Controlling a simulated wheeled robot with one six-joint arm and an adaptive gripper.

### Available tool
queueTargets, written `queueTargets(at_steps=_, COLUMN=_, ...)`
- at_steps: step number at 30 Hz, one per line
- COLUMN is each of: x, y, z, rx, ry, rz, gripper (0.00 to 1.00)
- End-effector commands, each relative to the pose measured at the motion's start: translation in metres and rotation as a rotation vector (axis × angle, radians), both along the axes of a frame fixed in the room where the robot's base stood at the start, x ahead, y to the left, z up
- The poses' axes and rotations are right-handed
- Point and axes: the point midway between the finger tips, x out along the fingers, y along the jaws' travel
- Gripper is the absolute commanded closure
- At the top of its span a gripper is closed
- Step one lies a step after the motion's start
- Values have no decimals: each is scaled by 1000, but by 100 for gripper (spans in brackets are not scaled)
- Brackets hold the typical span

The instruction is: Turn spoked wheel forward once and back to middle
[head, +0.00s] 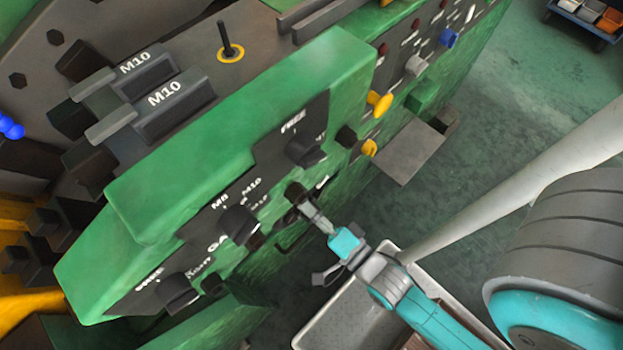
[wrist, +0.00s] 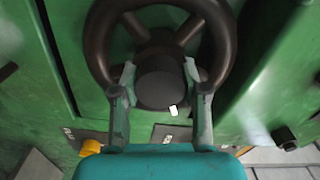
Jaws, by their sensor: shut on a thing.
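The spoked wheel (wrist: 222,38) is dark brown and fills the top of the wrist view, with its spokes running from a thick round hub. My gripper (wrist: 160,78) has one finger on each side of the hub (wrist: 160,85) and is shut on it. A small white mark shows at the hub's lower edge. In the head view my gripper (head: 308,205) reaches the lower part of the green machine's front. The wheel is hard to make out there, partly hidden by the panel and my gripper.
The green machine (head: 240,130) carries dark knobs, including a knob (head: 305,150) above my gripper, and a yellow knob (head: 379,102). A grey tray (head: 335,325) stands below my arm. A grey plate (head: 412,152) juts out at the right. Open floor (head: 500,120) lies beyond.

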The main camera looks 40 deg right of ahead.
Motion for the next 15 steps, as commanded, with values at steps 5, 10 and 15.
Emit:
queueTargets(at_steps=5, x=0, y=0, z=0, rx=168, ry=0, rz=-1, gripper=100)
queueTargets(at_steps=10, x=0, y=0, z=0, rx=329, ry=0, rz=-1, gripper=100)
queueTargets(at_steps=15, x=0, y=0, z=-1, rx=488, ry=0, rz=-1, gripper=100)
